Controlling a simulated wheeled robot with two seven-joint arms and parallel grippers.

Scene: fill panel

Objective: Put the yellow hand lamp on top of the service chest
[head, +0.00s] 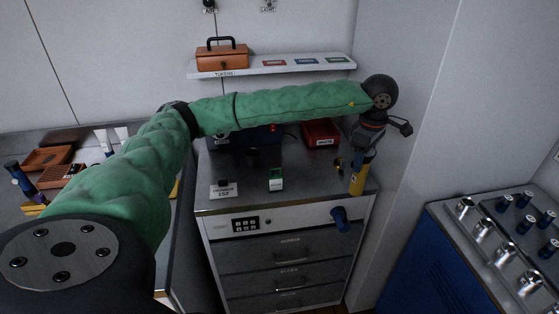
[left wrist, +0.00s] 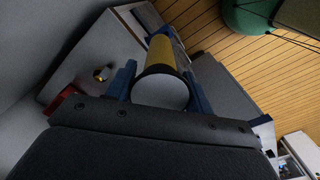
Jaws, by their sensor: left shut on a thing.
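The yellow hand lamp (head: 357,181) hangs roughly upright below my left gripper (head: 369,144) at the right front corner of the service chest's grey top (head: 305,183). In the left wrist view the lamp (left wrist: 160,52) lies between the two blue fingers of my left gripper (left wrist: 160,88), with its pale round end towards the camera. The gripper is shut on it. Whether the lamp's lower end touches the chest top, I cannot tell. My right gripper is in no view.
On the chest top stand a red bin (head: 321,133), a small green-and-white box (head: 276,180) and a label stand (head: 224,189). A shelf (head: 290,66) with an orange toolbox (head: 222,56) hangs above. A blue cabinet with knobs (head: 500,240) stands right.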

